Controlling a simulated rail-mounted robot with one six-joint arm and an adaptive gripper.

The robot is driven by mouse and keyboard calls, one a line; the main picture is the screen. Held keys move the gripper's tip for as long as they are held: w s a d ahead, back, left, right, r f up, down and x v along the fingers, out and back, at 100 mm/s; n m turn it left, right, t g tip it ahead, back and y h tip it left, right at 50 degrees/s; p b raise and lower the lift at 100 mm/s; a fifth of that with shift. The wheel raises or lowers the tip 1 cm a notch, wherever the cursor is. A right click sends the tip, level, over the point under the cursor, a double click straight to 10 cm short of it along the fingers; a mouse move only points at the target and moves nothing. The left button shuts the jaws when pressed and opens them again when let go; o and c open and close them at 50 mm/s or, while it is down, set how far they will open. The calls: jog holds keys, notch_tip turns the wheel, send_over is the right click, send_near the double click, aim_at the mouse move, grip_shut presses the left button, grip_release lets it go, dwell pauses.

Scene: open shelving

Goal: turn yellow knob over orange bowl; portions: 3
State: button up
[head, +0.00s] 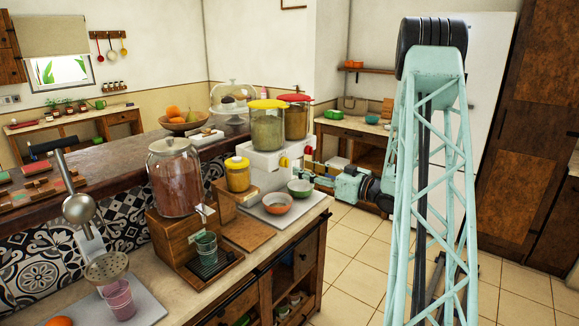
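A white dispenser base (262,168) carries a yellow-lidded canister (267,128) and a red-lidded canister (296,118). The small yellow knob (284,162) is on its front, with a red knob (308,150) to its right. The orange bowl (277,204) stands on a grey tray below the yellow knob; its inside looks greyish, and I cannot tell what it holds. A green bowl (300,188) stands behind it to the right. My gripper (312,178) is just right of the dispenser, near the green bowl and apart from the yellow knob. Its fingers are too small to read.
A large glass jar (175,178) on a wooden stand, a small yellow-lidded jar (238,174) and a green cup (206,244) crowd the counter to the left.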

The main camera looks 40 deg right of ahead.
aim_at(288, 163)
jog(key=shift+w+a+b, duration=0.15)
jog(key=shift+w+a, duration=0.1)
jog(key=shift+w, duration=1)
jog(key=shift+w+a+b, duration=0.1)
jog(key=shift+w+a, duration=0.15)
jog(key=shift+w, duration=1)
jog(key=shift+w+a+b, duration=0.15)
jog(key=shift+w+a, duration=0.1)
jog(key=shift+w, duration=1)
jog(key=shift+c, duration=0.9)
jog(key=c, duration=0.7)
